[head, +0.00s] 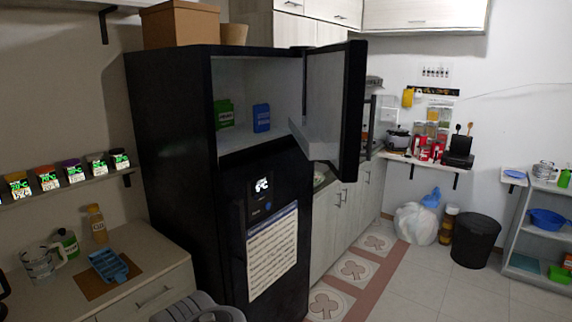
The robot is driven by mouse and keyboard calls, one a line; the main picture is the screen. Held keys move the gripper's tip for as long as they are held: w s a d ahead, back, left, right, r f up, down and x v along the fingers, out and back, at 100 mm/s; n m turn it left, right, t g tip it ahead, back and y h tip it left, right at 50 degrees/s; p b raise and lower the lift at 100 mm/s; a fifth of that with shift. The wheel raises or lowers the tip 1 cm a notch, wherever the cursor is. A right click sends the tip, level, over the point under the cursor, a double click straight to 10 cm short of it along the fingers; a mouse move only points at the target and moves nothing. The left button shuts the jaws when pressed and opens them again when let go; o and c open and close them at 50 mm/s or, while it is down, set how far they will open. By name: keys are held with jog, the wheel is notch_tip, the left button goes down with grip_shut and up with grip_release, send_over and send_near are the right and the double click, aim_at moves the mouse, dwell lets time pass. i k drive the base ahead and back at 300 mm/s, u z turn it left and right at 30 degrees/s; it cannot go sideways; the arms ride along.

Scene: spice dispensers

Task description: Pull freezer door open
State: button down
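The black fridge (178,145) stands left of the middle in the head view. Its upper freezer compartment (279,85) is open, with a pale inside. The freezer door (351,110) is swung out to the right, and its inner face with a pale shelf (317,140) shows. A green box (223,113) and a blue box (261,118) stand inside the compartment. The lower door (290,195) is shut and bears a display and a printed sheet. My gripper's fingers are not visible. Grey rounded parts at the bottom edge, below the fridge, are apart from the freezer door in the picture.
A counter (150,262) with a blue tray (108,265) and bottles is at the lower left. A cardboard box (180,24) sits on the fridge. A black bin (475,240) and a white bag (416,223) stand at the right. The tiled floor (420,285) in front is clear.

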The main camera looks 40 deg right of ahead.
aim_at(335, 74)
jog(key=i, duration=0.85)
jog(key=z, duration=0.55)
